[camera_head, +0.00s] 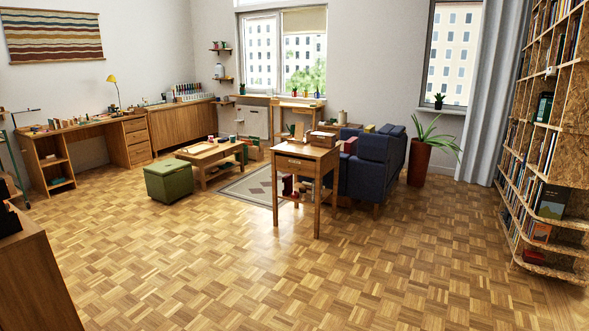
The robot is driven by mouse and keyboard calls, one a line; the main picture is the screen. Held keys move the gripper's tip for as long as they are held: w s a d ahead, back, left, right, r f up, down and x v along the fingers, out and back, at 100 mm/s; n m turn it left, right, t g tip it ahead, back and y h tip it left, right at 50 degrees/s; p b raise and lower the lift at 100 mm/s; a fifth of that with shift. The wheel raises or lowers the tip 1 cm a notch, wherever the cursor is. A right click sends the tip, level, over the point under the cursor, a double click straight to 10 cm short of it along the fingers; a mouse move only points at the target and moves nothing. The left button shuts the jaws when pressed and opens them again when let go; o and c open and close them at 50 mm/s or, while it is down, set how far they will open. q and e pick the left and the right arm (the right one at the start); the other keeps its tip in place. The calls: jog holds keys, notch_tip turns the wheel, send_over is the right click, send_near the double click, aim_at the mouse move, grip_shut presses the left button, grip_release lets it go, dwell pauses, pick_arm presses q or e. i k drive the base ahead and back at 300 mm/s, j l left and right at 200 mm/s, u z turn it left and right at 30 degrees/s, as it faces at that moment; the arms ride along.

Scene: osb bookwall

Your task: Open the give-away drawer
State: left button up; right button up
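A tall wooden side table (322,170) stands mid-room on the parquet, with one drawer front (294,164) under its top. The drawer looks shut. A wooden desk (85,134) at the left wall has a stack of drawers (137,140) at its right end, and these also look shut. No label can be read, so I cannot tell which drawer is the give-away drawer. Neither of my grippers is in view.
Behind the table are a blue armchair (371,166) and a potted plant (419,161). A green ottoman (169,181) and a low table (208,152) stand left. A tall bookcase (545,225) lines the right. The foreground floor (300,280) is clear.

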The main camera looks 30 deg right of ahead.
aim_at(307, 167)
jog(key=i+l+z, duration=0.3)
jog(key=i+l, duration=0.15)
jog(key=l, duration=0.15)
jog(key=i+l+z, duration=0.65)
jog(key=i+z, duration=0.2)
jog(key=i, duration=0.15)
jog(key=i+l+z, duration=0.1)
jog(key=i+z, duration=0.3)
jog(key=i, duration=2.2)
